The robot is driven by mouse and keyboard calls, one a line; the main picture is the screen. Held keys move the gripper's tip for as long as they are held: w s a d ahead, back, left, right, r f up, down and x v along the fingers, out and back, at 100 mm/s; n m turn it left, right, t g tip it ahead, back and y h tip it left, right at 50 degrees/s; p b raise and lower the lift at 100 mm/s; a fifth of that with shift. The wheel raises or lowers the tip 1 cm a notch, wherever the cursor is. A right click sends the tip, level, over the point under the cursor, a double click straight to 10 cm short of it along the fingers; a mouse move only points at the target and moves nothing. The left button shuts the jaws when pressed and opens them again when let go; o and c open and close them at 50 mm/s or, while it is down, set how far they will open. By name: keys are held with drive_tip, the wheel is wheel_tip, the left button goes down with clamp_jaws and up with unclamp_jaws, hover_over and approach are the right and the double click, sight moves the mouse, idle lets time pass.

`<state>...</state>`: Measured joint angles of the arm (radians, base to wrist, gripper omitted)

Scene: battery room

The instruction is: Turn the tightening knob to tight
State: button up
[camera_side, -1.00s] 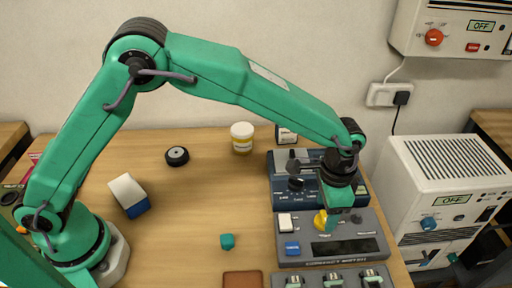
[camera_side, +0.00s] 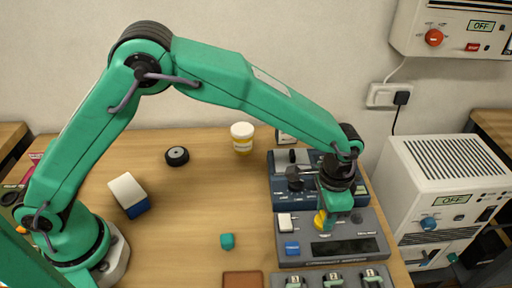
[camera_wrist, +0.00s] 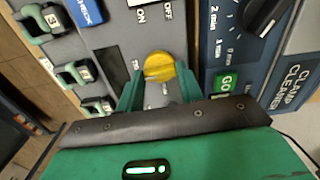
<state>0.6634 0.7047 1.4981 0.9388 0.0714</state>
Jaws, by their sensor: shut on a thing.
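The yellow tightening knob (camera_side: 320,221) sits on the grey meter panel (camera_side: 290,262), at its upper middle. In the wrist view the yellow knob (camera_wrist: 159,66) lies between the two green fingers of my gripper (camera_wrist: 160,80). My gripper (camera_side: 325,218) points down over the panel and is shut on the knob. The printing around the knob is partly covered by the fingers, so its exact setting cannot be read.
The dark blue clamp cleaner (camera_side: 282,192) stands directly behind the panel. A row of numbered clamps (camera_side: 333,280) lies in front.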

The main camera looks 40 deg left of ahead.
drive_tip(key=shift+n, duration=0.3)
drive_tip(key=o, duration=1)
drive_tip(key=shift+r, duration=0.15)
drive_tip(key=shift+r, duration=3.8)
